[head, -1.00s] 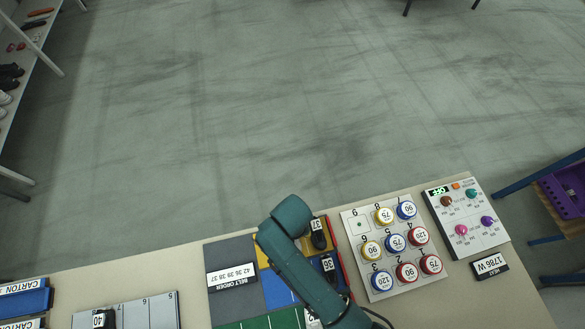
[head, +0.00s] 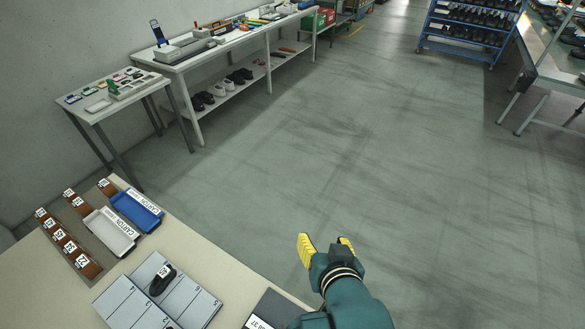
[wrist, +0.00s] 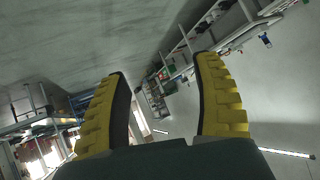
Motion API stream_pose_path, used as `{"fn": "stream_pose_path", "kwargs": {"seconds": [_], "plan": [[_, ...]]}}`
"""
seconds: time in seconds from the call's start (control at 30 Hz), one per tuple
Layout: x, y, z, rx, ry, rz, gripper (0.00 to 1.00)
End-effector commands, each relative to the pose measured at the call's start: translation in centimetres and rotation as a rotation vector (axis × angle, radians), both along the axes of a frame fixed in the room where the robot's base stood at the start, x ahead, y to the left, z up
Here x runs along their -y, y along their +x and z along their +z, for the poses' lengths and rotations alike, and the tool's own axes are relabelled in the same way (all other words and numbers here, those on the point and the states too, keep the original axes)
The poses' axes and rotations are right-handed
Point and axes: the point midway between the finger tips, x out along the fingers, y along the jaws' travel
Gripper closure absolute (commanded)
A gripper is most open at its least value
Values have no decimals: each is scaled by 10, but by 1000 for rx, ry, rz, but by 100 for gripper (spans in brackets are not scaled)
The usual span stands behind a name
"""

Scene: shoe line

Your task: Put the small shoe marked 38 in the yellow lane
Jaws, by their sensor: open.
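The small shoe marked 38 is not recognisable in either view now. The yellow lane is out of view; only a corner of the dark grey board (head: 278,309) with part of its white order label (head: 259,322) shows at the bottom of the head view. My gripper (head: 325,241) is open and empty, held up past the table's edge over the floor in the head view. In the wrist view its two yellow fingers (wrist: 161,68) stand wide apart with nothing between them.
A small black shoe (head: 157,286), its tag seeming to read 40, sits on a grey numbered rack (head: 193,302). White (head: 110,232) and blue (head: 137,211) carton trays and several brown numbered blocks (head: 76,255) stand farther left. Open floor lies beyond the table.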

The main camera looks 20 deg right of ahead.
Motion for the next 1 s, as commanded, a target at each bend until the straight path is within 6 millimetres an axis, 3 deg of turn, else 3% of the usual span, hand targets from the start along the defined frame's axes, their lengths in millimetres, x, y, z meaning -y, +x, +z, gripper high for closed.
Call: {"fn": "stream_pose_path", "kwargs": {"seconds": [0.03,0.1,0.2,0.3,0.43,0.77,0.87,1.0], "plan": [[-15,14,54,160,-63,54,34],[-37,19,129,382,-154,118,34],[-64,4,220,659,-262,173,34],[-82,-20,277,849,-331,195,34],[-90,-37,306,949,-368,199,34],[-89,-37,311,952,-368,197,34],[-89,-37,337,952,-366,197,34],[-89,-37,394,952,-359,196,34]]}}
